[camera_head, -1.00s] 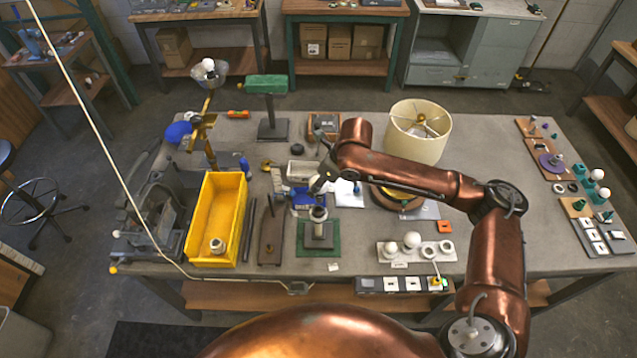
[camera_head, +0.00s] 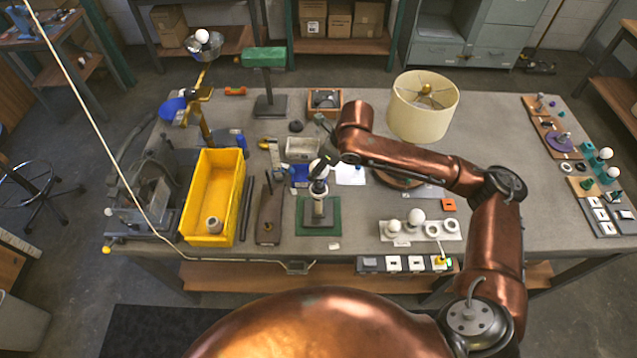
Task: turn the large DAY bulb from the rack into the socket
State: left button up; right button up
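My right gripper (camera_head: 321,168) is small and dark in the head view, at the end of the copper arm. It is just above the socket stand (camera_head: 319,207), which is upright on a green base (camera_head: 304,227). A pale rounded patch shows at the fingers; I cannot tell whether it is a bulb in the grip, or how far the fingers are open. The white rack (camera_head: 402,240) stands to the right with a larger round white bulb (camera_head: 416,217), a smaller white bulb (camera_head: 393,227) and open rings. Any DAY label is unreadable. My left gripper is not in view.
A yellow bin (camera_head: 215,190) and a brown wooden block (camera_head: 270,215) stand left of the socket. A lamp with a cream shade (camera_head: 423,107) stands behind the rack. A row of switches (camera_head: 394,264) lies along the front edge. The bench right of the rack is mostly clear.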

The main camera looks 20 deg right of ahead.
jog(key=shift+d+p, duration=0.1)
jog(key=shift+p, duration=0.25)
dwell(0.3)
jog(key=shift+a+p, duration=0.2)
jog(key=shift+p, duration=0.25)
dwell(0.4)
jog(key=shift+f+b, duration=0.35)
jog(key=shift+f, duration=0.8)
dwell(0.8)
jog(key=shift+f+p, duration=0.3)
jog(key=shift+f, duration=0.25)
dwell(1.5)
jog(key=o, duration=0.4)
jog(key=shift+c, duration=0.2)
jog(key=c, duration=0.4)
jog(key=shift+o, duration=0.2)
jog(key=shift+s+f+p, duration=0.15)
jog(key=shift+f+p, duration=0.2)
